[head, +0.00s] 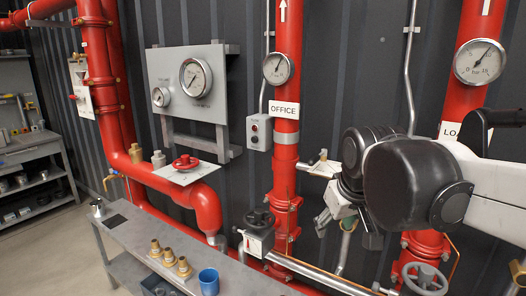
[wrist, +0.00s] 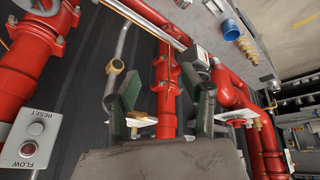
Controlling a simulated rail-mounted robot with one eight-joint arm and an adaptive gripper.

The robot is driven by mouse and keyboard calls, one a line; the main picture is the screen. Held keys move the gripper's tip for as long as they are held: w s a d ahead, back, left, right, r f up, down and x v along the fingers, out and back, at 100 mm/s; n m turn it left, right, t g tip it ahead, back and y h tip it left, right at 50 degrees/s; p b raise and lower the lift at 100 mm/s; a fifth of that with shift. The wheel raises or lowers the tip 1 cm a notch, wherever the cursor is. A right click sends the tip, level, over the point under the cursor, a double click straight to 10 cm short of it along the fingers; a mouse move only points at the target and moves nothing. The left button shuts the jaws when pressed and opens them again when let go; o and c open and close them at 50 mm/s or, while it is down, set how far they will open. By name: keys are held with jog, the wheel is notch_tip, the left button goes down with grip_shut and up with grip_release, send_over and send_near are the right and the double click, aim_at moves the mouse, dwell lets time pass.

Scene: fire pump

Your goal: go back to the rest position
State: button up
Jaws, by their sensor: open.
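My gripper (head: 345,222) hangs from the dark wrist at the right of centre in the head view, in front of the wall between the OFFICE pipe (head: 287,150) and the right-hand red pipe (head: 470,75). In the wrist view my gripper (wrist: 165,95) shows two dark green-grey fingers spread apart. No object is held between them. A red pipe (wrist: 166,75) runs behind the gap. A small white plate with a brass fitting (wrist: 140,117) shows behind the left finger; I cannot tell its distance from the finger.
A grey bench (head: 140,240) holds brass fittings (head: 170,256) and a blue cup (head: 209,281). Gauges (head: 278,68) and a grey gauge panel (head: 215,110) are on the wall. A red handwheel on a white plate (head: 186,163), a dark-topped valve (head: 258,235) and a grey handwheel (head: 424,279) stick out.

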jog(key=s+d+f+m, duration=0.1)
jog(key=s+d+f, duration=0.1)
jog(key=s+f, duration=0.2)
jog(key=s+d+f+m+t, duration=0.1)
jog(key=s+f, duration=0.3)
jog(key=s, duration=0.6)
jog(key=shift+d+m+t, duration=0.3)
jog(key=shift+d+m, duration=0.3)
jog(key=shift+d, duration=0.15)
dwell(1.5)
